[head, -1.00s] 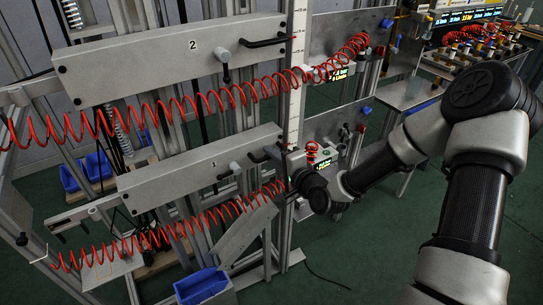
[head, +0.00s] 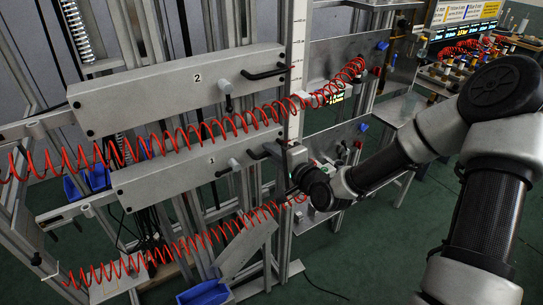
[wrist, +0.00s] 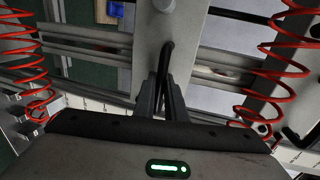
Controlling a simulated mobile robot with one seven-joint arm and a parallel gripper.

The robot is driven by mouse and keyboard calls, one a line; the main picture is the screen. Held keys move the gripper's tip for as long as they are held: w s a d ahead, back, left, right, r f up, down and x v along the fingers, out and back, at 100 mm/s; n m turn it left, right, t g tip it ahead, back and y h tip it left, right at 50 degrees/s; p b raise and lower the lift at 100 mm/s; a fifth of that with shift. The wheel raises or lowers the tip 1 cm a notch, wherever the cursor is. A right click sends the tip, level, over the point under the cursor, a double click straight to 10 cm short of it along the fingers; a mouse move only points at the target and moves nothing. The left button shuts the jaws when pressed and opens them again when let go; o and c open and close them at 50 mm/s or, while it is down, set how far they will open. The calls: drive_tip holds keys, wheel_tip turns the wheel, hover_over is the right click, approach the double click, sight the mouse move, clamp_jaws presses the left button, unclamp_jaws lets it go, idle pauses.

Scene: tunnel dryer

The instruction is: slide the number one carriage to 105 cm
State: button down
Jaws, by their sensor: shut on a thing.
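The number one carriage (head: 165,182) is a long grey beam marked 1, lying across the upright frame just below the number two carriage (head: 150,95). It has a grey knob (head: 234,164) and a black bar handle (head: 262,150) at its right end. My gripper (head: 284,160) is at that handle, its fingers partly hidden by my wrist. In the wrist view my gripper (wrist: 165,100) is shut on the black handle (wrist: 166,58), with the grey carriage face (wrist: 185,35) behind. A white vertical scale (head: 298,50) stands at the carriages' right ends; its figures are too small to read.
Red coiled hoses (head: 215,128) hang across both carriages. A slanted grey plate (head: 243,248) and a blue bin (head: 205,293) are below. Metal panels with small displays (head: 336,98) stand right of the scale. The gap between the two carriages is narrow.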

drive_tip(key=c, duration=2.1)
unclamp_jaws()
drive_tip(key=shift+f, duration=0.15)
drive_tip(key=v, duration=1.2)
